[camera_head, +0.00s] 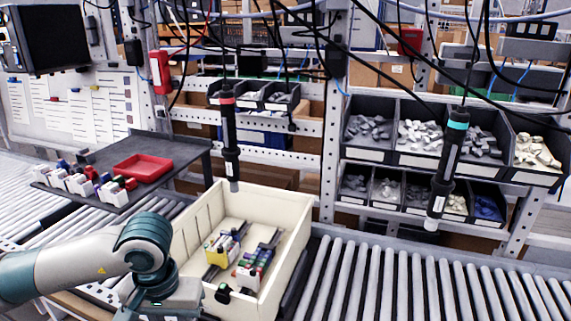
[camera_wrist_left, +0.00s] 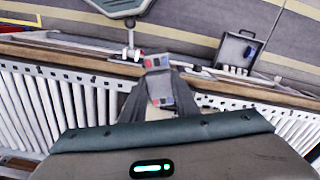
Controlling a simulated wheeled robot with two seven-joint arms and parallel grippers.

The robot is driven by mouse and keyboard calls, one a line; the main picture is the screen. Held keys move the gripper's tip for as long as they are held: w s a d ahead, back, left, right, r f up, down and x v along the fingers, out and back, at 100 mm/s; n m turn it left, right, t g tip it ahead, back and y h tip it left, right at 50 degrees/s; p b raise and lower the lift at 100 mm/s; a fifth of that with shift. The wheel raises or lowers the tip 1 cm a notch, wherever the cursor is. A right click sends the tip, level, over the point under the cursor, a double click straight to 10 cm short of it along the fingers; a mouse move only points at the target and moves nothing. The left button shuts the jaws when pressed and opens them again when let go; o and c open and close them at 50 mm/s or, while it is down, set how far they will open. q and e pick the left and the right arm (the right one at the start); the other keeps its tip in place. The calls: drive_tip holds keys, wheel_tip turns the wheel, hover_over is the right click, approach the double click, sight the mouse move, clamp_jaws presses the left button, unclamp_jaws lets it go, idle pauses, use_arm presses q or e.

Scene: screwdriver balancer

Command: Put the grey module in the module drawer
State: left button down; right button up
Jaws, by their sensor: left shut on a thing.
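My left gripper (camera_wrist_left: 160,92) shows in the left wrist view, its dark fingers shut on a small grey module (camera_wrist_left: 161,85) with red and blue parts. The floor and a roller conveyor show beyond it. In the head view my left arm comes in from the left, its lower end by the left side of a cream open box (camera_head: 287,265); the gripper and held module cannot be made out there. Several modules (camera_head: 252,268) on dark rails stand inside this box. I cannot tell which container is the module drawer. My right gripper is not in view.
A dark shelf (camera_head: 150,150) at left holds a red tray (camera_head: 142,168) and several white modules (camera_head: 80,183). Two hanging screwdrivers (camera_head: 229,135) (camera_head: 446,170) dangle above the workspace. Bins of parts (camera_head: 375,155) stand behind. The right roller conveyor (camera_head: 400,280) is clear.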

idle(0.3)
use_arm(q)
drive_tip(key=s+f, duration=0.4)
drive_tip(key=f, duration=1.1)
